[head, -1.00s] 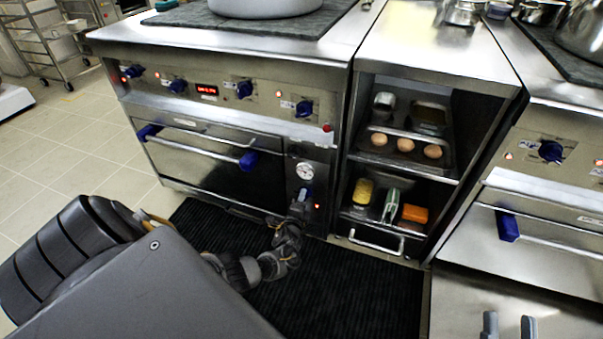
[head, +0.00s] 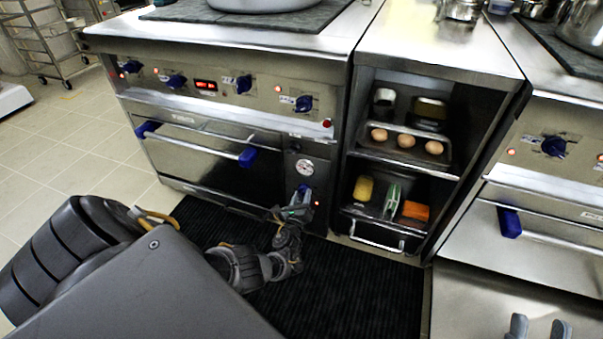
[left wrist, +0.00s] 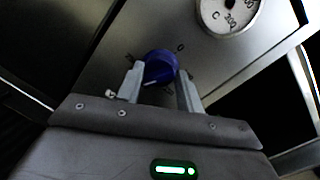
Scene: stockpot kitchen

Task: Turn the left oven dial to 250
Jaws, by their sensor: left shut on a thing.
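The left oven dial (head: 303,188) is a small blue knob on the dark panel right of the oven door, below a round white gauge (head: 304,169). In the left wrist view the blue dial (left wrist: 160,66) sits between the two grey fingers of my left gripper (left wrist: 161,88), which is shut on it. A pale line shows on the knob's lower edge; the printed scale around it is too small and partly covered to read. In the head view my left gripper (head: 297,208) partly hides the dial. My right gripper (head: 538,328) shows only its two spread fingertips at the bottom right, empty.
Several other blue knobs (head: 304,103) line the upper control panel. The oven door handle (head: 195,140) is left of the gauge panel. An open shelf (head: 430,168) with eggs and sponges stands to the right. A black ribbed mat (head: 340,290) covers the floor in front.

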